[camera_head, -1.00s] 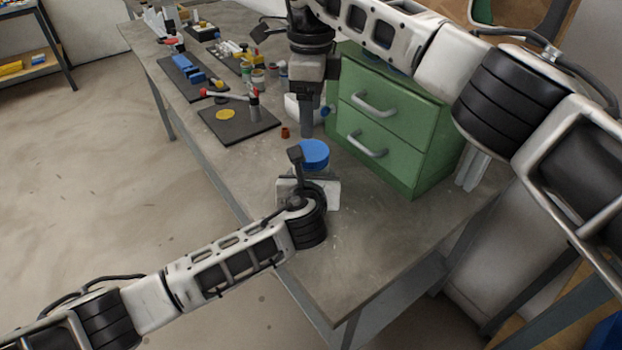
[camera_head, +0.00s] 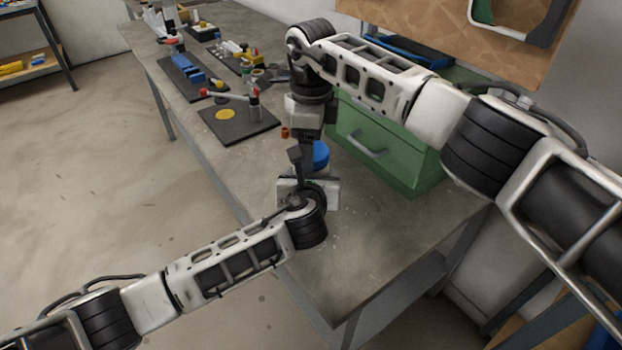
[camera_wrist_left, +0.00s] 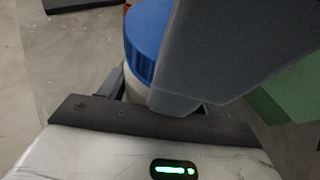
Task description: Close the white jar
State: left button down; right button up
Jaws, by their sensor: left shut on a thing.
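The white jar (camera_wrist_left: 138,95) shows only as a strip of pale body under its blue lid (camera_wrist_left: 148,38) in the left wrist view. In the head view the blue lid (camera_head: 320,154) is partly covered, and the jar body is hidden behind my left wrist. The lid sits on top of the jar; whether it is screwed tight I cannot tell. My left gripper (camera_head: 310,175) is shut on the jar from the front. My right gripper (camera_head: 310,138) points down over the table, right beside or above the lid; its fingertips are hidden, so contact and opening are unclear.
A green drawer cabinet (camera_head: 385,150) stands right behind the jar. A dark board with a yellow disc (camera_head: 226,115) and a red-handled clamp lies left, with a small orange-brown cup (camera_head: 284,132) nearby. Several fixtures fill the far table. The near right tabletop (camera_head: 370,245) is clear.

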jog(key=c, duration=0.8)
jog(key=m, duration=0.3)
jog(key=shift+m, duration=0.3)
jog(key=m, duration=0.5)
jog(key=o, duration=1.1)
jog(key=shift+c, duration=0.2)
jog(key=shift+r, duration=2.25)
